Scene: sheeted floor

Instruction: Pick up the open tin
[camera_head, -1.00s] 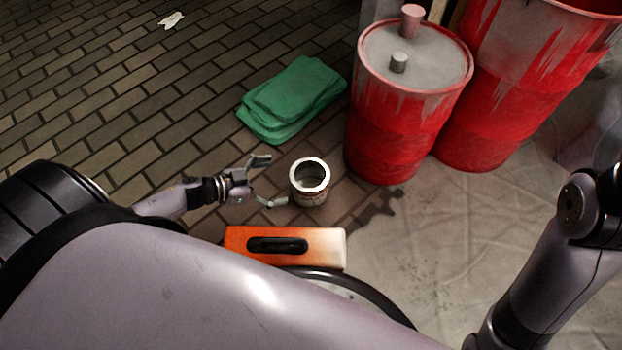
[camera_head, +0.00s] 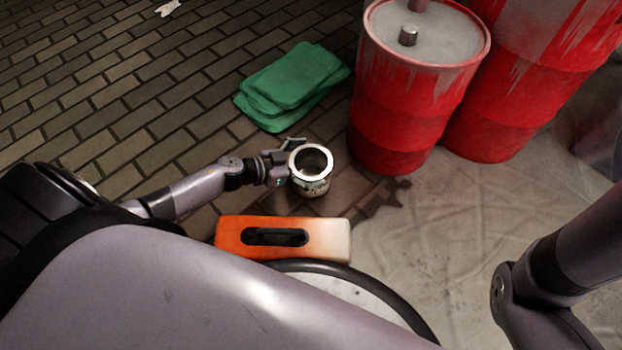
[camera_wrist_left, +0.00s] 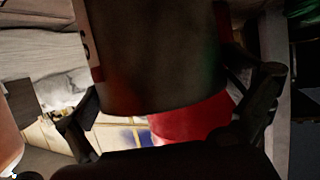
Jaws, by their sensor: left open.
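The open tin (camera_head: 313,185) stands upright on the brick floor in the head view, with a pale rim and a dark hollow inside. My left gripper (camera_head: 296,163) is at the tin's left side, its fingers reaching around it; the near finger is partly hidden by the tin. In the left wrist view the tin (camera_wrist_left: 160,60) fills the upper middle, large and dark, between the two open fingers (camera_wrist_left: 165,120). Whether the fingers touch it I cannot tell. My right arm shows at the lower right of the head view, but its gripper is out of view.
An orange and white case (camera_head: 325,240) with a black handle lies just in front of the tin. Folded green cloths (camera_head: 295,80) lie behind it. Red drums (camera_head: 395,125) stand to the right on a pale sheet (camera_head: 450,220).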

